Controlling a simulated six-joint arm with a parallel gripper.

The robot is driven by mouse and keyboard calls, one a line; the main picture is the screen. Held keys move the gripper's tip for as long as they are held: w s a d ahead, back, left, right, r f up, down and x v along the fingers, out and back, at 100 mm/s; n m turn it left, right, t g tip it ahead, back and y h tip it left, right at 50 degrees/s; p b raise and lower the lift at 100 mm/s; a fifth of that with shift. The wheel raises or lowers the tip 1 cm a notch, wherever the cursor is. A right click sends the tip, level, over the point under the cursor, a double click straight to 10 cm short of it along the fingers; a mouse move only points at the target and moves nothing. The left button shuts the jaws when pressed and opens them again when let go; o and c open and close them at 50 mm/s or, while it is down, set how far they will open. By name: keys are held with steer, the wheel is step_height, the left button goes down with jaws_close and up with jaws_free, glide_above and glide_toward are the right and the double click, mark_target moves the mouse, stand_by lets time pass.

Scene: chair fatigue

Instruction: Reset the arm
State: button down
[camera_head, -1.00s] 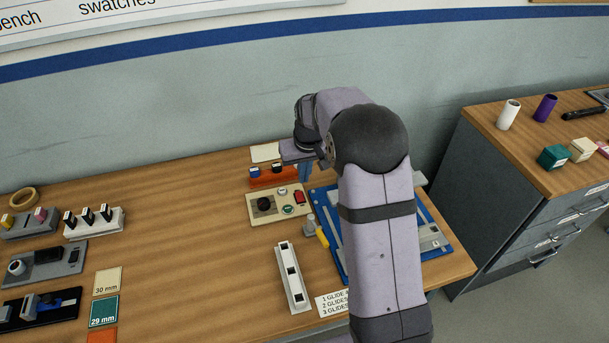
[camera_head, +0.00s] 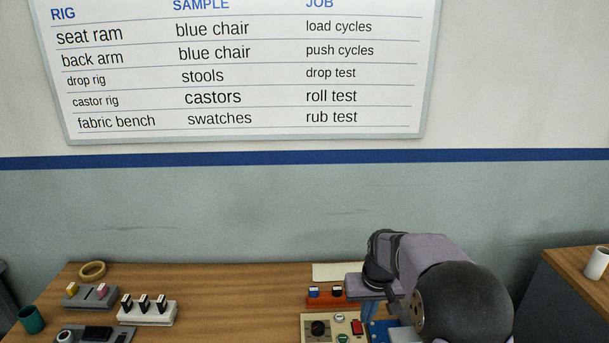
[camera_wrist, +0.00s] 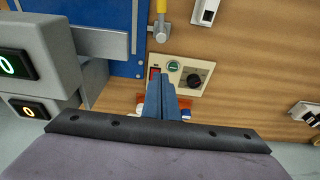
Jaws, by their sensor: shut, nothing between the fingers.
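My arm reaches in from the lower right of the head view. My gripper (camera_head: 369,309) points down there, mostly hidden behind my own arm links. In the wrist view the blue fingers of my gripper (camera_wrist: 161,80) are together with nothing between them. They are in front of the orange block (camera_wrist: 181,104) and point toward the cream control panel (camera_wrist: 179,75) with its black knob and red and green buttons. The control panel also shows in the head view (camera_head: 333,329), left of my gripper. I cannot tell the fingers' exact height above the table.
A blue board (camera_wrist: 112,18) and a grey device with two lit "0" displays (camera_wrist: 40,70) are at the left of the wrist view. On the bench's left stand a white stamp holder (camera_head: 148,314), a tape ring (camera_head: 92,269) and a green cup (camera_head: 31,320). The bench between (camera_head: 235,300) is clear.

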steer(key=s+a+f+g, duration=0.1)
steer(key=s, duration=1.2)
steer(key=s+a+f+g, duration=0.1)
steer(key=s+a, duration=0.1)
steer(key=s, duration=1.1)
steer(key=shift+s, duration=0.25)
